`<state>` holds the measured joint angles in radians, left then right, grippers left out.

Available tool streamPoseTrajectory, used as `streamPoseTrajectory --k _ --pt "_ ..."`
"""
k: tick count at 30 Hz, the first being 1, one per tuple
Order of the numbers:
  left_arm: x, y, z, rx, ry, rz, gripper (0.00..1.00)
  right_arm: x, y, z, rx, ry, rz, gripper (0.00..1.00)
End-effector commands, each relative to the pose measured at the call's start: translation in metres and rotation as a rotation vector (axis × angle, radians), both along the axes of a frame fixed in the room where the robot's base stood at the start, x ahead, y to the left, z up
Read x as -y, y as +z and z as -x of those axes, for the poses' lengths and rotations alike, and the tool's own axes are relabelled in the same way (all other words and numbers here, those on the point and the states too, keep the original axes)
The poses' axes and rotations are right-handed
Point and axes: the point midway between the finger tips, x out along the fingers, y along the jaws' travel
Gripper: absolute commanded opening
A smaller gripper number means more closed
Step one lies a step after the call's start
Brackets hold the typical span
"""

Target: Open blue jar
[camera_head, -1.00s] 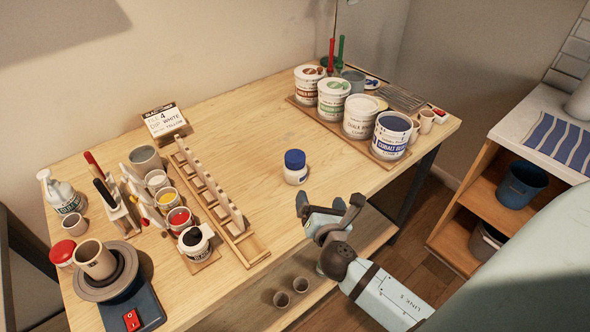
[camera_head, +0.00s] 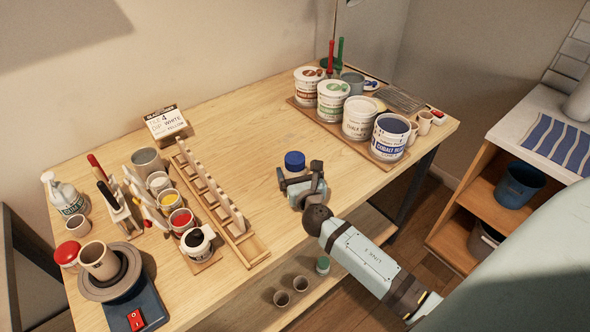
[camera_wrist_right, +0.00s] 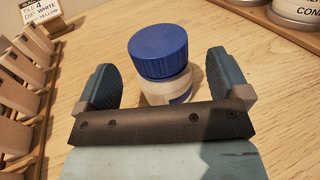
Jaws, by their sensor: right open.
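The small jar with a blue ribbed lid (camera_head: 295,161) stands upright near the front of the wooden table. Its lid is on, and its white body is mostly hidden by my gripper in the head view. In the right wrist view the blue lid (camera_wrist_right: 158,50) and the pale body (camera_wrist_right: 168,88) show clearly. My right gripper (camera_head: 298,177) is open, with one finger on each side of the jar. In the right wrist view there are gaps between the fingers and the jar. My left gripper is not in view.
A wooden rack (camera_head: 215,200) with upright pegs stands to the left, beside several glaze cups. Large glaze tubs, including a cobalt blue one (camera_head: 391,137), stand on a board at the right. The table (camera_head: 255,125) is bare behind the jar.

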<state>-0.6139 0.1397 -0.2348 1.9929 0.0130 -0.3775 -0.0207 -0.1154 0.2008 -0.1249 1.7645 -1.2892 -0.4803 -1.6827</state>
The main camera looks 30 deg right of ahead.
Motion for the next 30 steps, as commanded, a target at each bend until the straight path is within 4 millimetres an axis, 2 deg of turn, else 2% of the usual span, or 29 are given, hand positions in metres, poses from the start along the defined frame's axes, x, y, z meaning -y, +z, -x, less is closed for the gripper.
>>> streamPoseTrajectory --k 3,6,14,17,22,23,24,30 --pt "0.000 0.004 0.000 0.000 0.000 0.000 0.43 0.006 0.002 -0.018 0.001 0.000 0.000 0.94" --pt "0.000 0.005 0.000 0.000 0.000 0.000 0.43 0.010 0.001 -0.028 0.000 0.000 -0.001 0.94" --pt "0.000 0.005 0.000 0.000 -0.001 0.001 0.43 0.011 0.001 -0.031 -0.001 0.000 -0.001 0.94" --pt "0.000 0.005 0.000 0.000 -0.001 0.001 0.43 0.011 0.001 -0.031 0.000 0.000 -0.001 0.75" --pt "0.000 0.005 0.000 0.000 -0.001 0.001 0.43 0.011 0.001 -0.031 0.000 0.000 -0.001 0.37" --pt "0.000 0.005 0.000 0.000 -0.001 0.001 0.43 0.011 0.001 -0.031 0.000 0.000 -0.001 0.37" --pt "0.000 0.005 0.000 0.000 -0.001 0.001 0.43 0.011 0.001 -0.031 0.000 0.000 -0.001 0.32" --pt "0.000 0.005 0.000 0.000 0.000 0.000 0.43 0.011 0.002 -0.031 0.002 0.000 -0.002 0.32"
